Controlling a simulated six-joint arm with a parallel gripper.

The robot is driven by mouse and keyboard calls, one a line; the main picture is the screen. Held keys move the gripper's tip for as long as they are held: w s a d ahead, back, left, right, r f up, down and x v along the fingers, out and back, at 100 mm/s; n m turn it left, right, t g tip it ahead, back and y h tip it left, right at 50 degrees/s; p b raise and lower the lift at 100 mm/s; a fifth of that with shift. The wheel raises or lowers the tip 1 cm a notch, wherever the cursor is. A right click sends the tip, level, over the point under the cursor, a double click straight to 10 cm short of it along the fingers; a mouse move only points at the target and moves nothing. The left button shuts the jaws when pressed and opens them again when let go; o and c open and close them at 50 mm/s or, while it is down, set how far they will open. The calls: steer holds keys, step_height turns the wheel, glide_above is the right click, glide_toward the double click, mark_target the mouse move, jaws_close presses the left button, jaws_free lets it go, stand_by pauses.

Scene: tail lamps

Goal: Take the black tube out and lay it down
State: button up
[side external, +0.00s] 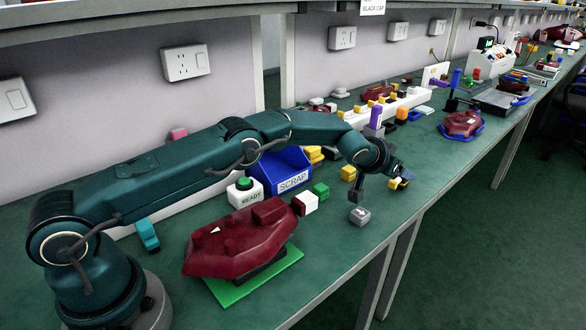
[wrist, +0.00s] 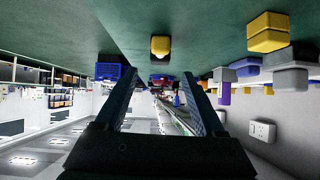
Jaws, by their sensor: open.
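My gripper (side external: 402,174) is in the side view at the end of my outstretched arm, above the bench near its front edge. In the wrist view its two fingers (wrist: 160,76) are spread apart with nothing between them. I cannot single out the black tube for certain.
A blue SCRAP bin (side external: 286,174), a green READY button (side external: 244,184) and a dark red lamp (side external: 240,243) on a green plate (side external: 262,279) are nearer my base. A yellow block (wrist: 160,45) lies ahead.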

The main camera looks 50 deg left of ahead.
steer(key=shift+v, duration=2.45)
